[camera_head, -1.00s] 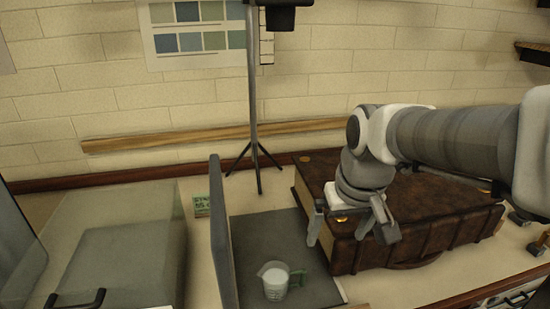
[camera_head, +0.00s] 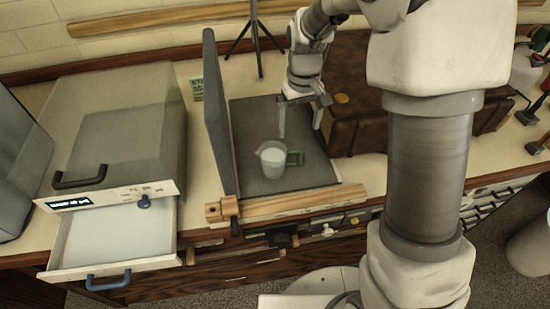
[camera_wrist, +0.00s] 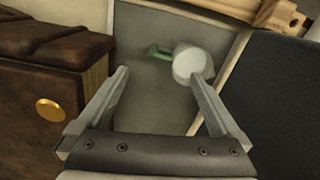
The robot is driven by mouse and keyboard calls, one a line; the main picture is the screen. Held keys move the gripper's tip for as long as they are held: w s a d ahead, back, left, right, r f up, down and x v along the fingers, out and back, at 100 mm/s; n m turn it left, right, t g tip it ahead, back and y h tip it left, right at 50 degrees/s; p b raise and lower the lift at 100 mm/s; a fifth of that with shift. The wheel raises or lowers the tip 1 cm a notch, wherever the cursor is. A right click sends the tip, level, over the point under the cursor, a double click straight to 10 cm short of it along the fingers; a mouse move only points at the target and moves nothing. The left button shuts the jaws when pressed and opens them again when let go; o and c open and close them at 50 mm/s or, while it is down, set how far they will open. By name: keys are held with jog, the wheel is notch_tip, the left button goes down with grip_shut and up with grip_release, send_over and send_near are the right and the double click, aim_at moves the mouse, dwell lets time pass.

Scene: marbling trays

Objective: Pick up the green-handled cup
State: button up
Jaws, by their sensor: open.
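The green-handled cup (camera_head: 273,160) stands upright on a dark grey mat (camera_head: 262,115) in the head view. It is a clear cup with white contents, and its green handle points right. In the wrist view the cup (camera_wrist: 189,64) is beyond the fingertips, nearer the right finger, with its green handle pointing left. My gripper (camera_head: 301,118) is open and empty, behind and to the right of the cup, apart from it. In the wrist view the two fingers of my gripper (camera_wrist: 158,82) are spread wide.
A dark grey upright panel (camera_head: 219,115) stands left of the cup. A brown leather-like case (camera_head: 358,100) with a brass disc sits close on the right. A wooden strip (camera_head: 290,203) runs along the front edge. An open drawer (camera_head: 115,240) juts out at left.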

send_over(294, 164)
jog(key=f, duration=0.8)
jog(key=shift+d+f+b, duration=0.15)
jog(key=shift+d+b, duration=0.05)
jog(key=shift+b, duration=0.2)
jog(key=f, duration=0.5)
jog(key=shift+a+b, duration=0.25)
jog(key=shift+b, duration=0.05)
grip_shut()
